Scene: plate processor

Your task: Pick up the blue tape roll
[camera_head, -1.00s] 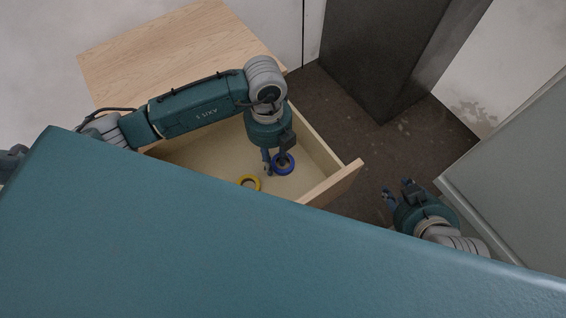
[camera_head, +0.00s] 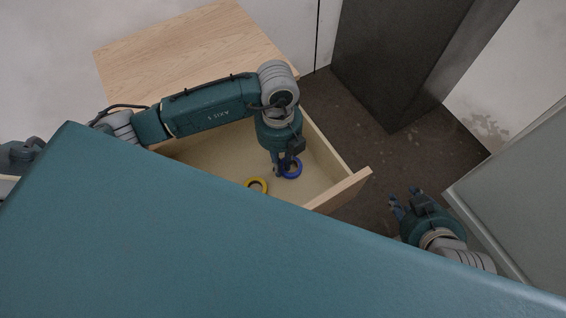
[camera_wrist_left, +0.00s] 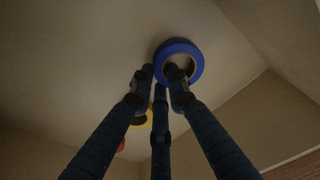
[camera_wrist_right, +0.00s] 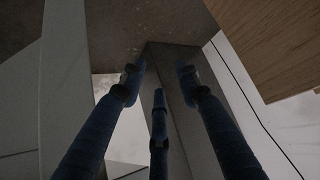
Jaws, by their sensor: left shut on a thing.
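The blue tape roll (camera_head: 299,171) lies in the open wooden drawer, near the drawer's right side. It also shows in the left wrist view (camera_wrist_left: 181,46), with the fingertips at its left rim. My left gripper (camera_head: 280,169) reaches down into the drawer and is shut on the left side of the roll's ring. In the left wrist view the fingers (camera_wrist_left: 161,72) stand either side of that rim. I cannot tell whether the roll is off the drawer floor. My right gripper (camera_head: 405,198) is open and empty, outside the drawer over the dark floor; its fingers (camera_wrist_right: 159,75) are spread.
A yellow tape roll (camera_head: 264,190) lies in the drawer (camera_head: 334,174) left of the blue one. A red thing (camera_wrist_left: 121,146) shows partly in the left wrist view. The drawer walls surround the left gripper. A dark cabinet (camera_head: 392,60) stands behind; a teal surface hides the front.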

